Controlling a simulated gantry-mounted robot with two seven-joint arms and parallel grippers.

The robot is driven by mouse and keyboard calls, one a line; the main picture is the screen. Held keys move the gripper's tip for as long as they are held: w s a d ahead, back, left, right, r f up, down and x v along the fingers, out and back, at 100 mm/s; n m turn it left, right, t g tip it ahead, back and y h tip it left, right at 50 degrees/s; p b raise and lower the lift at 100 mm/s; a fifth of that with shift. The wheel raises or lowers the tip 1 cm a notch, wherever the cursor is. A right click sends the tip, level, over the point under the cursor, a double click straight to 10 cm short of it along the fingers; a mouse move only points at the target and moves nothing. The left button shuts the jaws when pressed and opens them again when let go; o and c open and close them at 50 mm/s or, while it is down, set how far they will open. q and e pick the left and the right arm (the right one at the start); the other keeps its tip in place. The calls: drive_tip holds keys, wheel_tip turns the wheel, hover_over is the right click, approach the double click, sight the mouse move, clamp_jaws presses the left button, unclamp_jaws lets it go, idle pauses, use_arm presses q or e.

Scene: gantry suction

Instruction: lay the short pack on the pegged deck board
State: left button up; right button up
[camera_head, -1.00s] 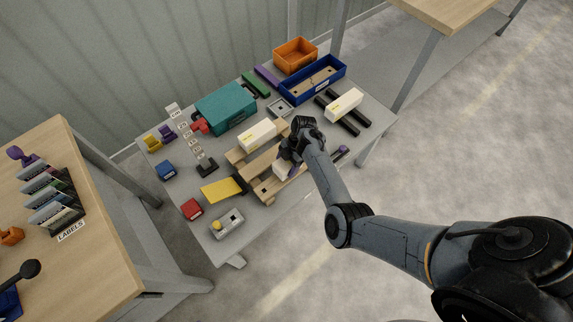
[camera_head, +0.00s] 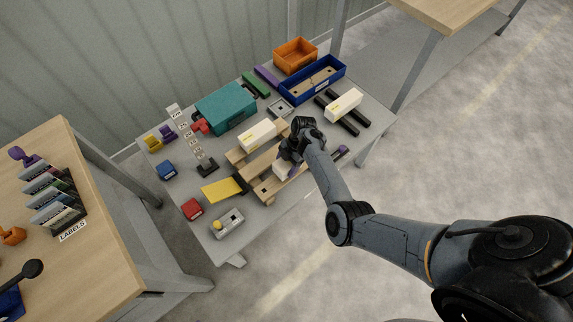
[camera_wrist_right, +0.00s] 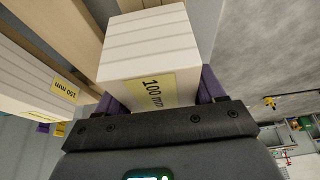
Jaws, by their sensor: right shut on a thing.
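My right gripper (camera_head: 288,158) is shut on a short cream pack (camera_head: 280,171). In the right wrist view the pack (camera_wrist_right: 150,45) has a yellow "100 mm" label and sits between purple finger pads (camera_wrist_right: 211,86). In the head view it is over the front part of a wooden pallet (camera_head: 262,161), close to the front deck board (camera_head: 268,190), which has dark spots on it. I cannot tell whether pack and board touch; the gripper hides part of both. A longer pack (camera_head: 257,134) lies on the rear board; its label in the right wrist view reads "150 mm" (camera_wrist_right: 64,88).
Another cream pack (camera_head: 344,104) rests on black rails (camera_head: 335,117) to the right. A teal case (camera_head: 225,108) and blue tray (camera_head: 331,82) are behind.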

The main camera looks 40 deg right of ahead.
drive_tip(key=shift+r, duration=0.1)
idle(0.5)
drive_tip(key=shift+f, duration=0.7)
drive_tip(key=shift+f+b, duration=0.45)
drive_tip(key=shift+b, duration=0.05)
drive_tip(key=o, duration=1.3)
